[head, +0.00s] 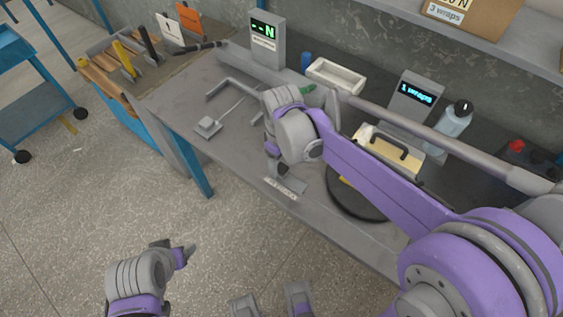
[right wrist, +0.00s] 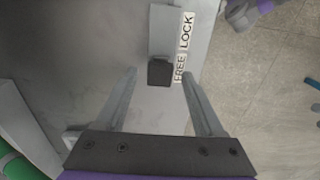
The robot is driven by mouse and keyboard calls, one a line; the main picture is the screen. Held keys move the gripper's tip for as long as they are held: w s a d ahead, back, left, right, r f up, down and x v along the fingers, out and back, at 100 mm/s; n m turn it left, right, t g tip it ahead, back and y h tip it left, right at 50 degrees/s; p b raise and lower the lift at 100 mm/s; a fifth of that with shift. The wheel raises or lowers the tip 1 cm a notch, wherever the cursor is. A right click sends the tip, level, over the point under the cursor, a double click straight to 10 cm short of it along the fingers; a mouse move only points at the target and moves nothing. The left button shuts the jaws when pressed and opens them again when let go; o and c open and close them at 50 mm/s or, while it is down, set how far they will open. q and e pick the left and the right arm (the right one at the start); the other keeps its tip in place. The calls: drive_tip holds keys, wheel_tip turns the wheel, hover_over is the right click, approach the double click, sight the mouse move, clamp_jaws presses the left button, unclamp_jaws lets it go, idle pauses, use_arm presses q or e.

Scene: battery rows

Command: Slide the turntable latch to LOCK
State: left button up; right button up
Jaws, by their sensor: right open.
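The latch shows in the right wrist view as a black knob (right wrist: 160,72) on a pale grey strip (right wrist: 165,35), beside the FREE label (right wrist: 179,66). The LOCK label (right wrist: 187,30) is farther along the strip. In the head view the latch plate (head: 291,184) is at the table's front edge. My right gripper (right wrist: 158,73) is open, its fingers on either side of the knob, apart from it in the picture; the height gap is unclear. The round black turntable (head: 343,197) is partly behind my right arm. My left gripper (head: 183,256) is away from the table, over the floor.
A cream case (head: 384,148) with a dark handle stands on the turntable. A display reading "1 wraps" (head: 411,97), a bottle (head: 453,119) and a white tray (head: 337,76) stand behind. A grey bent bar (head: 232,84) lies on the table's left part.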

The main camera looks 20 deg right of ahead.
clamp_jaws()
idle(1.4)
